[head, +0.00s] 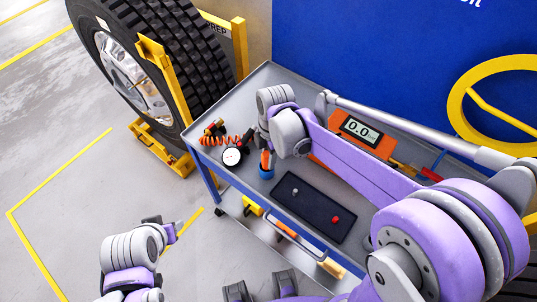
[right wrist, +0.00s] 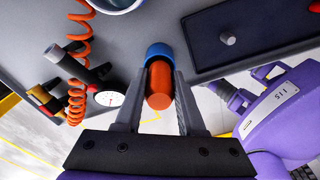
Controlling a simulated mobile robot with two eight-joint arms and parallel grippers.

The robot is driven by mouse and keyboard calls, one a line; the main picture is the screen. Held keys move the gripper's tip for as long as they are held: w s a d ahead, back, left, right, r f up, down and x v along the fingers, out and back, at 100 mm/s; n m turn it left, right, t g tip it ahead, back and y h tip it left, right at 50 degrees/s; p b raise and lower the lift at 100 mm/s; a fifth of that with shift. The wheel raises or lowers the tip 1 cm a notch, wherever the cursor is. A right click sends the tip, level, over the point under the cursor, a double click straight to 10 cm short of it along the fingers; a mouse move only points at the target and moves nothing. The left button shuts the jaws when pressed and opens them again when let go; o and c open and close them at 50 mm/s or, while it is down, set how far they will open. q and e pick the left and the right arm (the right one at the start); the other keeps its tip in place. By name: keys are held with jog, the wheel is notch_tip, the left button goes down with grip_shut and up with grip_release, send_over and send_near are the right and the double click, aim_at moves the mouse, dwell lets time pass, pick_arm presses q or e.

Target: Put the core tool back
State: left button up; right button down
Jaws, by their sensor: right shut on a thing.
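The core tool, with an orange handle (head: 265,158), stands at the blue cup (head: 266,173) on the cart's left part. In the right wrist view the orange handle (right wrist: 159,85) lies between the fingers of my right gripper (right wrist: 158,82), with the blue cup (right wrist: 158,50) right behind it. My right gripper is shut on the handle. The tool's lower end is hidden, so I cannot tell how deep it sits in the cup. My left gripper (head: 176,230) is away from the cart, over the floor; its jaw opening is unclear.
The grey cart (head: 212,150) also holds a pressure gauge (head: 232,156) with an orange coiled hose (head: 214,141), a dark tray (head: 312,208) with small caps, and an orange display unit (head: 362,137). A large wheel (head: 150,60) stands in a yellow stand at left.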

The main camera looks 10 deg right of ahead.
jog(key=shift+f+b, duration=0.5)
jog(key=shift+f, duration=0.15)
dwell(0.7)
jog(key=shift+c, duration=2.1)
grip_release()
jog(key=shift+r, duration=0.1)
jog(key=r, duration=0.7)
jog(key=r+p, duration=0.1)
jog(key=r, duration=0.2)
jog(key=shift+w+d+r, duration=0.1)
jog(key=shift+d+r, duration=0.25)
